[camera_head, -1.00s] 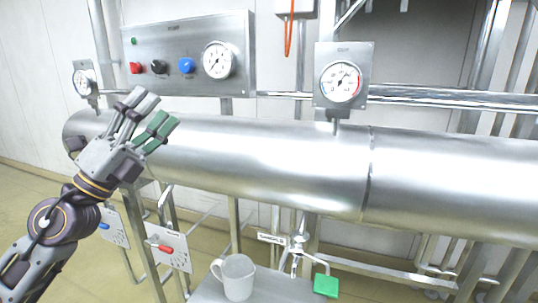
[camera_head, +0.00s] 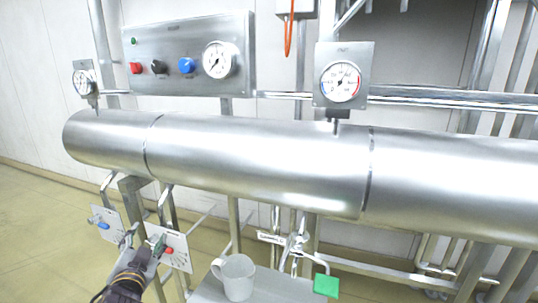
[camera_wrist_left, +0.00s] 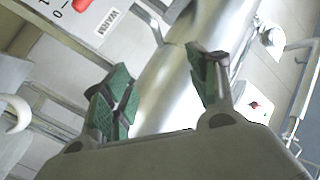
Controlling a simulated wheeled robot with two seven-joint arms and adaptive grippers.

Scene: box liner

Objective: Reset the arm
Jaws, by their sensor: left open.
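My left gripper (camera_head: 148,250) is low at the left in the head view, in front of the small panel with a red switch (camera_head: 180,252). In the left wrist view its green-padded fingers (camera_wrist_left: 160,85) stand apart with nothing between them. The big metal pipe (camera_wrist_left: 170,85) lies beyond the fingers. The panel with a red switch and the word WARM shows at the top left of the wrist view (camera_wrist_left: 110,20). I cannot tell whether the gripper touches the panel. My right gripper is not in view.
A large horizontal pipe (camera_head: 260,160) crosses the view. Above it are a control panel (camera_head: 130,50) with buttons and a gauge, and a second gauge (camera_head: 341,82). Below are a grey mug (camera_head: 237,278) and a green square (camera_head: 326,286) on a small metal table, beside a tap (camera_head: 296,242).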

